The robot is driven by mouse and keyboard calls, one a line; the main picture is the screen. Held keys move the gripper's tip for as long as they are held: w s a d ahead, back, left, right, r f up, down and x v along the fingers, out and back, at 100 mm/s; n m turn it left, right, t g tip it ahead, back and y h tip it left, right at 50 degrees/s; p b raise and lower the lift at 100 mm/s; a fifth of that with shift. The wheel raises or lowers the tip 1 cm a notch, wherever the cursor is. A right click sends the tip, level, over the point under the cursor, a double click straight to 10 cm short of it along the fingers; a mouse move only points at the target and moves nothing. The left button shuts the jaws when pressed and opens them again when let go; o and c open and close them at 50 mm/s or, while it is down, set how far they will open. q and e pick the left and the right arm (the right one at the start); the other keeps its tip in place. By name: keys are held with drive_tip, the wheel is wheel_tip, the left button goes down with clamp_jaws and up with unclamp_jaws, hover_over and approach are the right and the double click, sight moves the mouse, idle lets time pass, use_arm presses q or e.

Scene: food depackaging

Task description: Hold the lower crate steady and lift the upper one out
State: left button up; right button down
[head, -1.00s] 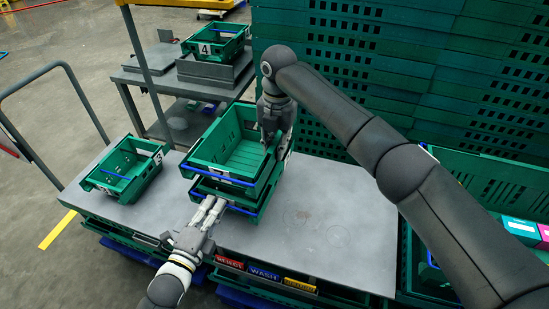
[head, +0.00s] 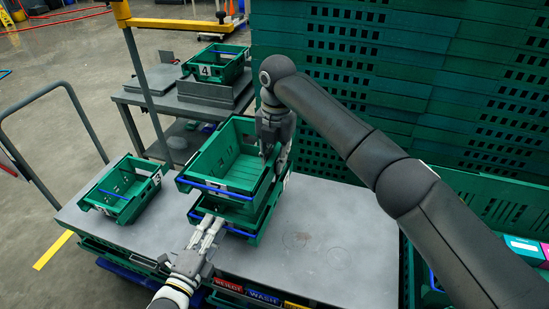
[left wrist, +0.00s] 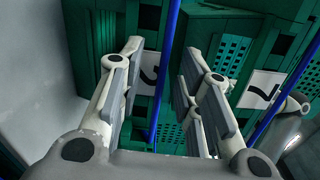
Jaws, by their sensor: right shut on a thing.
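The upper green crate (head: 238,166) sits above the lower green crate (head: 264,219), slightly raised and shifted over it, with a gap at the front. My right gripper (head: 273,160) is shut on the upper crate's right wall. My left gripper (head: 214,222) is at the lower crate's front, below the upper crate's front edge. In the left wrist view its fingers (left wrist: 165,80) are apart, with a blue bar (left wrist: 166,60) and a white label (left wrist: 148,72) between them. Whether they touch the lower crate cannot be told.
A green crate marked 3 (head: 122,190) stands left on the grey table (head: 330,222). A crate marked 4 (head: 217,62) is on a cart behind. Tall stacks of green crates (head: 400,80) wall off the back right. The table right of the crates is clear.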

use_arm(q)
drive_tip(key=shift+s, duration=0.1)
drive_tip(key=v, duration=1.1)
drive_tip(key=shift+s+a, duration=0.2)
drive_tip(key=shift+s, duration=0.15)
